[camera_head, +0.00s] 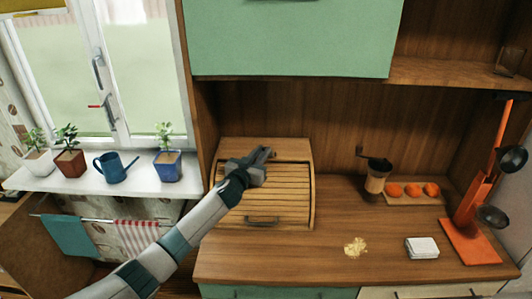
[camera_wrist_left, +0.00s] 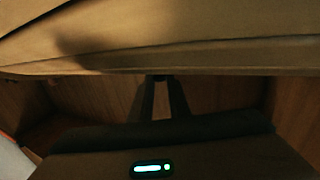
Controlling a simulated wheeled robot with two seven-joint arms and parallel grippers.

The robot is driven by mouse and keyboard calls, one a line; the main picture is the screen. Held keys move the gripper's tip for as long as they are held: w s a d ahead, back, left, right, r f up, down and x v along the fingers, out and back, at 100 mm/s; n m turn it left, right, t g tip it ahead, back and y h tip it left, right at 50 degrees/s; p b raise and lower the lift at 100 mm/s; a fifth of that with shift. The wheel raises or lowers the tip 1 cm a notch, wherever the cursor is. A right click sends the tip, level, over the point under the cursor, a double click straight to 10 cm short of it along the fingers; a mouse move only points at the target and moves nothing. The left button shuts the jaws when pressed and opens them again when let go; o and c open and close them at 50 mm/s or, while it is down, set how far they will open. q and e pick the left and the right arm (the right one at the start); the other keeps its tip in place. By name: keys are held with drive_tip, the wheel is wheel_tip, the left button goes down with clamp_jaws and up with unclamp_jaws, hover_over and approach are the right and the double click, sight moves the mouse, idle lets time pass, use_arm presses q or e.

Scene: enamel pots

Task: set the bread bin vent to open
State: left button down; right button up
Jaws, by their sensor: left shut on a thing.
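The wooden bread bin (camera_head: 290,205) with a slatted roll front and a metal handle stands at the left end of the counter. Its front is down. My left gripper (camera_head: 266,152) is at the bin's top, its fingers shut on a small part that I take to be the vent control; hand and fingers hide it. In the left wrist view the dark fingers (camera_wrist_left: 160,79) come together at the lower edge of a broad pale brown surface. The vent's setting cannot be seen. My right gripper is not in view.
A coffee grinder (camera_head: 376,176), orange fruits on a board (camera_head: 412,201), an orange stand (camera_head: 470,240), a white stack (camera_head: 422,247) and crumbs (camera_head: 355,246) are on the counter to the right. A green cabinet (camera_head: 290,38) hangs above. Potted plants line the windowsill.

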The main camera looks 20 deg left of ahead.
use_arm(q)
drive_tip(key=a, duration=0.2)
drive_tip(key=shift+s+a, duration=0.3)
drive_tip(key=shift+s, duration=0.1)
drive_tip(key=c, duration=1.7)
unclamp_jaws()
drive_tip(key=shift+s, duration=0.1)
drive_tip(key=s+b, duration=0.1)
drive_tip(key=s, duration=0.4)
drive_tip(key=s+a+b, duration=0.1)
drive_tip(key=s+b, duration=0.1)
drive_tip(key=s, duration=0.4)
drive_tip(key=s+a+b, duration=0.1)
drive_tip(key=s, duration=0.5)
